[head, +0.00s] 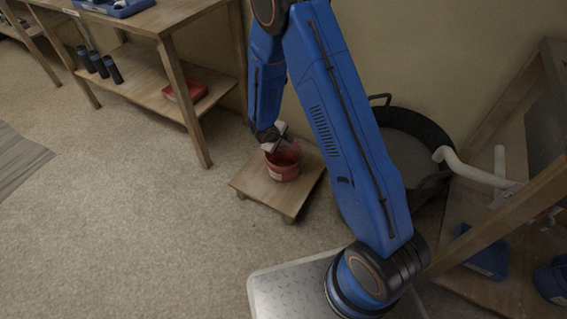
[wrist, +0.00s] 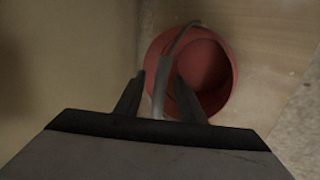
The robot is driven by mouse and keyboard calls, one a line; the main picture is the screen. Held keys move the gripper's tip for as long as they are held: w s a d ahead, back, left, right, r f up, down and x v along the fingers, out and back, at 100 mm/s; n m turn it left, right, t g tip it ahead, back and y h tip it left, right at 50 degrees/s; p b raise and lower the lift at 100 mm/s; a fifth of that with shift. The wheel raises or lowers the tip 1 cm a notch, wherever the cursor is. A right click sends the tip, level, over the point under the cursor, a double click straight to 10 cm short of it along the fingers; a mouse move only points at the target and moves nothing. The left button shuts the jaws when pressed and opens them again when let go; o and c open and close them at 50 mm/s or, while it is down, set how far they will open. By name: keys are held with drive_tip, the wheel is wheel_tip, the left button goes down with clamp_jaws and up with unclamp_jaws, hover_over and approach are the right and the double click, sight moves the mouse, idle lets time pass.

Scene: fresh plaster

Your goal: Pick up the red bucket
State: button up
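The red bucket (head: 284,164) stands upright on a low wooden platform (head: 254,184) in the head view. In the wrist view I look down on the bucket (wrist: 219,80). Its grey handle (wrist: 168,62) is raised and arcs across the bucket's left side. My gripper (wrist: 159,78) has its two fingers apart, with the handle running between them. Whether either finger touches the handle I cannot tell. In the head view my gripper (head: 281,144) is at the bucket's rim, where its fingers are hard to make out.
A wooden shelf table (head: 170,18) stands to the left, with a red box (head: 185,92) on its lower shelf. A large black tub (head: 405,145) and a wooden rack (head: 500,225) are to the right. Open floor (head: 120,230) lies at the left front.

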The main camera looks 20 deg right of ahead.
drive_tip(key=shift+x, duration=1.45)
clamp_jaws()
drive_tip(key=shift+r, duration=0.1)
